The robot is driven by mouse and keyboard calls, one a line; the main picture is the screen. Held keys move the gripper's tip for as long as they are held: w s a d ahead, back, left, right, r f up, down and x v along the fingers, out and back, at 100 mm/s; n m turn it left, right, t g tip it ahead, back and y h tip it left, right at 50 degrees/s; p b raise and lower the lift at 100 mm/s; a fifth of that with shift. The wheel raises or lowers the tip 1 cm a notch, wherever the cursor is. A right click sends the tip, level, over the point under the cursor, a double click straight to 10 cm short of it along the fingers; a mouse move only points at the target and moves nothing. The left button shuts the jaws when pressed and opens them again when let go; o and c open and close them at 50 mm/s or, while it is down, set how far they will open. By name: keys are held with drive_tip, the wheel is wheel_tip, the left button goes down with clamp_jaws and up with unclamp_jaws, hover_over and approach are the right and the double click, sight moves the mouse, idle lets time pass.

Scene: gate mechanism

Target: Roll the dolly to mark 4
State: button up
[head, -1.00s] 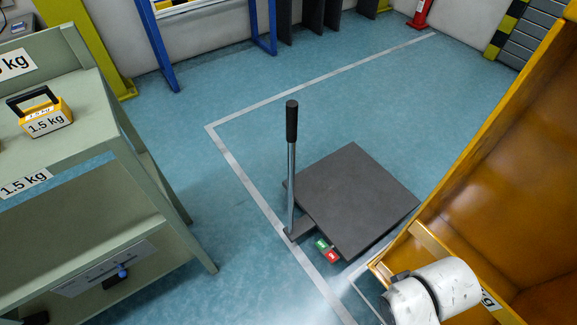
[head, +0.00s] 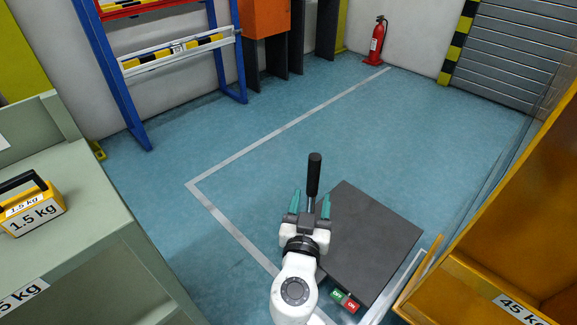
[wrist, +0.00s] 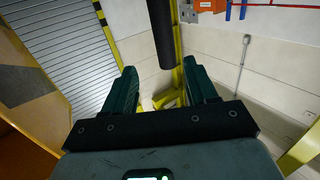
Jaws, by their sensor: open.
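The dolly (head: 372,235) is a flat dark grey platform on the blue floor, with an upright post at its left side topped by a black handle grip (head: 314,174). Green and red pedals (head: 345,300) sit at its near edge. My gripper (head: 311,203) is open, its two teal fingers pointing toward the handle. In the wrist view the black grip (wrist: 162,35) stands beyond and between the fingertips, and no finger appears shut on it. My arm hides the lower post. No number 4 mark can be read in view.
A pale line (head: 240,237) marks the floor. A green bench (head: 90,235) with a 1.5 kg weight (head: 32,210) stands left, an orange-yellow bin (head: 500,230) right. A blue rack (head: 115,85) and fire extinguisher (head: 376,42) are at the back. Floor beyond the dolly is clear.

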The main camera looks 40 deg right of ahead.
sight(313, 172)
drive_tip(key=x, duration=0.3)
drive_tip(key=p+x, duration=0.1)
drive_tip(key=x, duration=0.3)
drive_tip(key=p+x, duration=0.1)
drive_tip(key=x, duration=0.2)
drive_tip(key=shift+w+r, duration=0.25)
drive_tip(key=shift+w, duration=0.35)
clamp_jaws()
